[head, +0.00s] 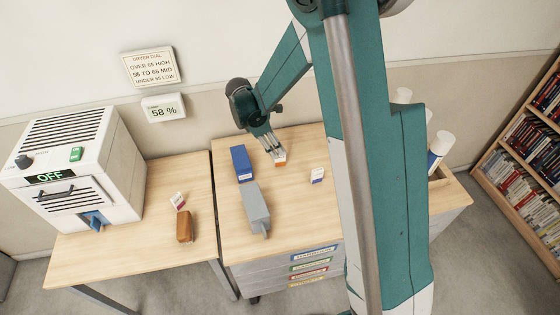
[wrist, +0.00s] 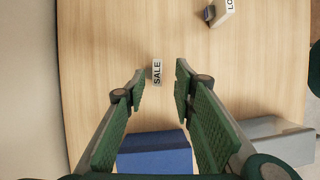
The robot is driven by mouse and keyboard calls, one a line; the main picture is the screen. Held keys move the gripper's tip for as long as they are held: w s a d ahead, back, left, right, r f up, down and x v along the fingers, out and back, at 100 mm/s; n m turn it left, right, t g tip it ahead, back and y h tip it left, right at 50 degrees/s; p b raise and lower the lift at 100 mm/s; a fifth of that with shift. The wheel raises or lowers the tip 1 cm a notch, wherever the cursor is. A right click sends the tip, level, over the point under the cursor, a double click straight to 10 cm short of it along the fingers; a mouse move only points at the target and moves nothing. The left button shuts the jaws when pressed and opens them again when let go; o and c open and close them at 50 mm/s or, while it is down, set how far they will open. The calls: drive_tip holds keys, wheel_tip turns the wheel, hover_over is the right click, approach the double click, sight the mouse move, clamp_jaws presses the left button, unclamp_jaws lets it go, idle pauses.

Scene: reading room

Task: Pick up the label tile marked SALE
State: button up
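The SALE tile (wrist: 157,72) is a small white tile with dark letters, standing on the wooden desk. In the wrist view it lies in the gap between my fingertips, nearer the left one. My gripper (wrist: 161,74) is open, with no visible contact on the tile. In the head view my gripper (head: 270,150) points down at a small white and orange tile (head: 280,159) near the back of the desk. Its lettering is too small to read there, and the fingers partly cover it. I cannot tell the exact height of the fingertips.
A blue block (head: 241,163) and a grey object (head: 256,208) stand close by. A left table (head: 120,240) holds a white machine (head: 115,190), a reddish tile (head: 178,200) and a brown object (head: 184,226).

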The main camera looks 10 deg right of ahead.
sight(280, 158)
drive_tip(key=shift+w+b+x, duration=0.1)
drive_tip(key=shift+b+x, duration=0.05)
drive_tip(key=shift+x, duration=1.1)
drive_tip(key=shift+w+b+x, duration=0.15)
drive_tip(key=shift+x, duration=1.15)
drive_tip(key=shift+c, duration=0.6)
clamp_jaws()
